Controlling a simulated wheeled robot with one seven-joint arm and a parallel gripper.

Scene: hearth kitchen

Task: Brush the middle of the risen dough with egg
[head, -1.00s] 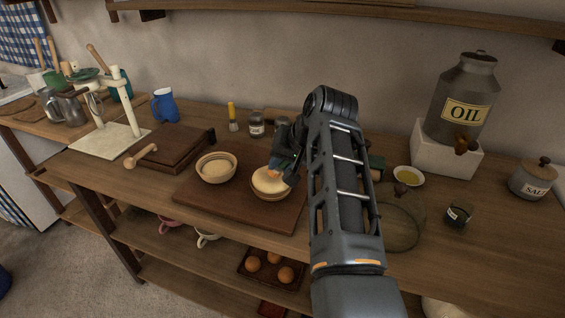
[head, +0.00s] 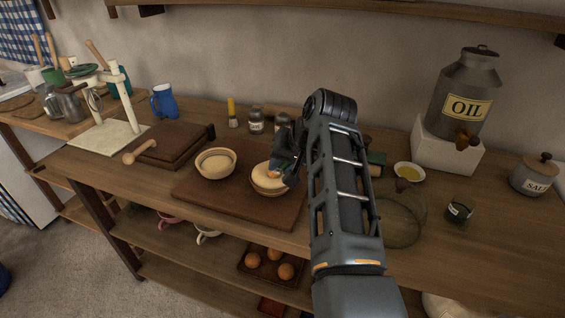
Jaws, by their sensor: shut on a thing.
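Two pale bowls stand on a dark board (head: 235,205) in the middle of the counter. The left bowl (head: 215,172) holds something pale and tan. The right bowl (head: 268,191) has pale, rounded dough (head: 266,174) at its top. My gripper (head: 284,170) is at the right side of the right bowl and appears shut on its rim. My wrist and arm hide the fingertips and that side. A yellow-handled brush (head: 232,112) stands upright at the back. A small white dish (head: 408,172) of yellow liquid is to the right of my arm.
Small jars (head: 256,121) stand behind the board. A wooden box (head: 172,145) and blue jug (head: 164,101) are left. A clear glass bowl (head: 400,218), dark glass (head: 460,211), oil urn (head: 465,95) and salt jar (head: 532,174) are right. Eggs (head: 269,265) lie on the shelf below.

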